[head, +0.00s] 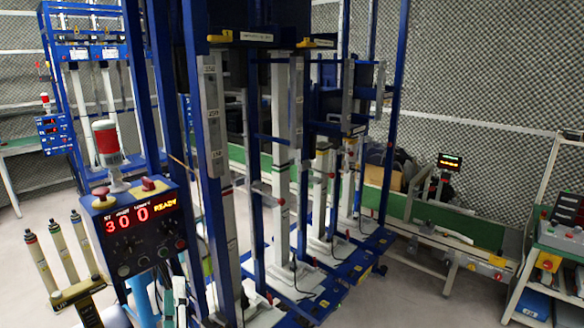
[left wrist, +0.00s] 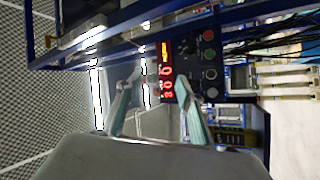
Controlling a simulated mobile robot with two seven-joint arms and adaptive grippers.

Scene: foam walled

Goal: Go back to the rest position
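My left gripper (left wrist: 160,92) shows in the left wrist view with its two teal-padded fingers spread apart. I see nothing held between them. Beyond the fingertips is the dark control box (left wrist: 209,60) with red digits, seen turned sideways; I cannot tell how far off it is. In the head view, pale and teal parts at the bottom, just right of the control box (head: 139,235), look like my left gripper's fingers (head: 174,298), only partly visible. My right gripper is in neither view.
A tall blue frame (head: 390,110) with grey columns fills the middle. The control box carries a red-and-white beacon (head: 107,143) and reads 300 READY. Several capped cylinders (head: 40,262) stand at left. A green conveyor (head: 460,228) and a cart (head: 545,255) stand right; bare floor lies between.

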